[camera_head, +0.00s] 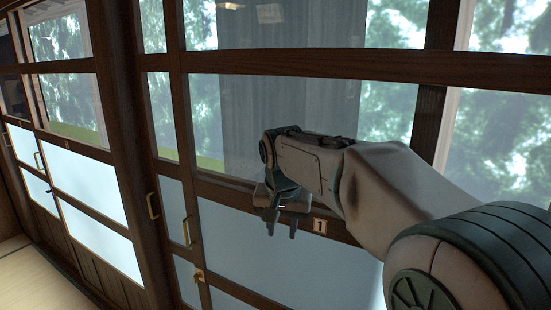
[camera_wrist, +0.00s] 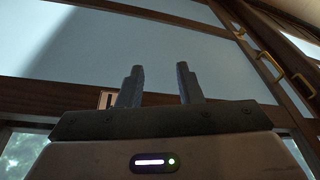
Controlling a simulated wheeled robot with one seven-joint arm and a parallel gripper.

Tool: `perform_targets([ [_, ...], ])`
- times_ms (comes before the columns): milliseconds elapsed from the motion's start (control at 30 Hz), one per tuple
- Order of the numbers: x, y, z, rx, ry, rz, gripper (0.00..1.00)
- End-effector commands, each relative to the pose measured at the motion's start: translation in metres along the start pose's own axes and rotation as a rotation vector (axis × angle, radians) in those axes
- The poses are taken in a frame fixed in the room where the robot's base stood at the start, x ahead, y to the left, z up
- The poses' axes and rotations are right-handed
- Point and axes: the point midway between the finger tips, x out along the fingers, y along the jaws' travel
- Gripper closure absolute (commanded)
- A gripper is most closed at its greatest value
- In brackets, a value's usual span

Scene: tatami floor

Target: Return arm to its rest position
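My gripper (camera_head: 281,228) hangs at the end of my arm, which reaches in from the right in the head view. Its two dark fingers point down in front of a wood-framed sliding door with glass above and pale panels below. In the wrist view my gripper (camera_wrist: 160,85) shows two fingers standing apart with nothing between them. The fingers look close to the door, but I cannot tell whether they touch it.
A small tag marked 1 (camera_head: 319,226) sits on the door rail beside my gripper. Brass handles (camera_head: 187,231) are on the door frames to the left; they also show in the wrist view (camera_wrist: 269,66). Tatami floor (camera_head: 35,280) lies open at the lower left.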

Motion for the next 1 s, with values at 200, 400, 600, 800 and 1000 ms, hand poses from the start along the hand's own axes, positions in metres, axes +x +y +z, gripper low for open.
perform_targets([
  [200, -0.005, 0.08, 0.062, -0.052, 0.011, -0.022, 0.68],
  [400, 0.005, 0.134, 0.131, -0.111, 0.034, -0.022, 0.68],
  [600, 0.024, 0.165, 0.189, -0.157, 0.052, -0.008, 0.68],
  [800, 0.034, 0.175, 0.213, -0.179, 0.059, 0.001, 0.68],
  [1000, 0.035, 0.176, 0.214, -0.181, 0.058, 0.002, 0.68],
])
